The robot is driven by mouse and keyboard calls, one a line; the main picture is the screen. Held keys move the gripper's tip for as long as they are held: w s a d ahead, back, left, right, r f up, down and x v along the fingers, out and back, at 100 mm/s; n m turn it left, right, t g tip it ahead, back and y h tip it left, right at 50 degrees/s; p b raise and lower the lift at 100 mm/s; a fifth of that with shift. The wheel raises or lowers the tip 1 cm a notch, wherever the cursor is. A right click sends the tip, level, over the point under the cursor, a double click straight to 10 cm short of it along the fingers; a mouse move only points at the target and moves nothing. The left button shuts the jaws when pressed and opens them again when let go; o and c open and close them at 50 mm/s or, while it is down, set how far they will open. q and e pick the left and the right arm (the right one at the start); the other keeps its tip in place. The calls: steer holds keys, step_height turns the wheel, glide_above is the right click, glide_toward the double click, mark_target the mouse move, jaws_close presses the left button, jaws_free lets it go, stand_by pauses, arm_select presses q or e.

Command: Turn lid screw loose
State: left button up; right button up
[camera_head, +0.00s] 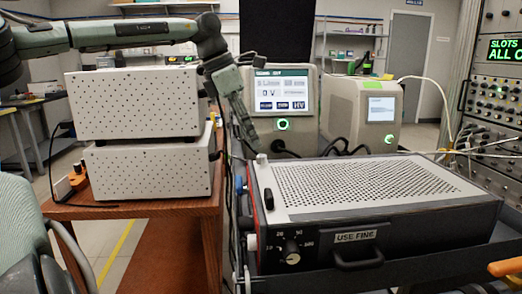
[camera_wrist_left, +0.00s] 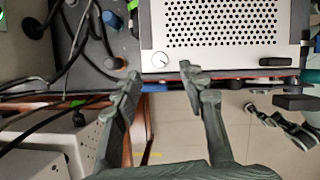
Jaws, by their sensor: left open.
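The classifier is a dark box with a pale perforated lid (camera_head: 365,185), standing at the right in the head view. The lid screw (camera_head: 261,158) is a small pale knob at the lid's far left corner. In the left wrist view the screw (camera_wrist_left: 160,59) shows as a round white head with a mark, near the lid edge. My left gripper (camera_head: 250,148) points down right at the screw. In the wrist view its open fingers (camera_wrist_left: 160,75) stand either side of the screw, with their tips slightly short of it. Contact cannot be told.
Two stacked white perforated boxes (camera_head: 135,105) stand on a brown wooden cart (camera_head: 170,235) at the left. A device with a lit screen (camera_head: 282,92) stands behind the classifier. A black handle (camera_head: 268,200) rises from the lid's left edge. Cables hang between cart and classifier.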

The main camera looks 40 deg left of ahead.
mark_target(260, 155)
arm_select(q)
steer(key=shift+x, duration=2.4)
steer(key=shift+c, duration=0.4)
jaws_close()
